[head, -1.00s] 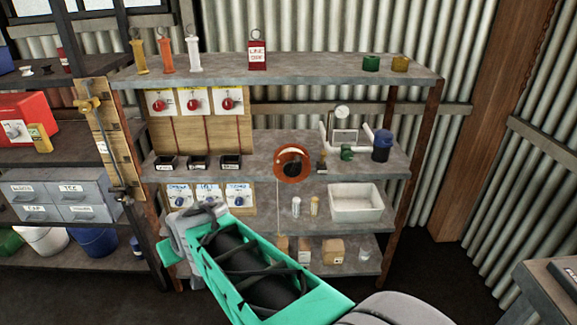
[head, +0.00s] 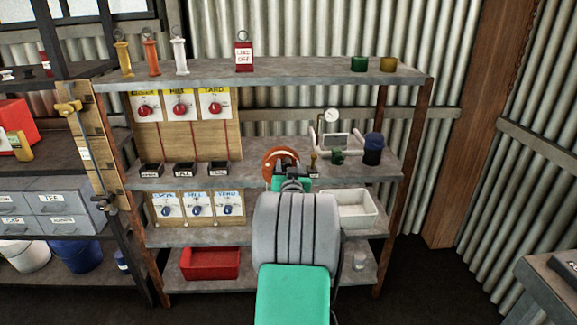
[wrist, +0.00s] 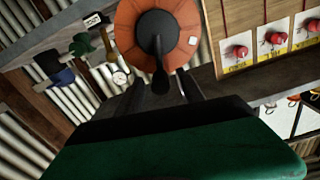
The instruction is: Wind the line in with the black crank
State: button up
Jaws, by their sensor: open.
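The orange reel (wrist: 125,35) fills the top middle of the wrist view. In the head view the reel (head: 269,163) stands at the front of the middle shelf, partly hidden by my gripper. The black crank (wrist: 159,75) shows at the reel's centre in the wrist view, its knob pointing toward my gripper. My gripper (wrist: 163,92) is open, with one dark finger on each side of the knob's end. I cannot tell whether either finger touches it. In the head view my gripper (head: 287,160) is right in front of the reel and hides the crank.
A gauge with white pipes (head: 331,115) and a dark blue-capped jar (head: 373,149) stand right of the reel. Small black bins (head: 184,169) sit to its left, below red-knob panels (head: 180,105). A white tub (head: 357,212) and red bin (head: 210,264) are lower.

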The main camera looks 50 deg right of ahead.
jog(key=shift+c, duration=0.3)
grip_shut()
dwell(1.1)
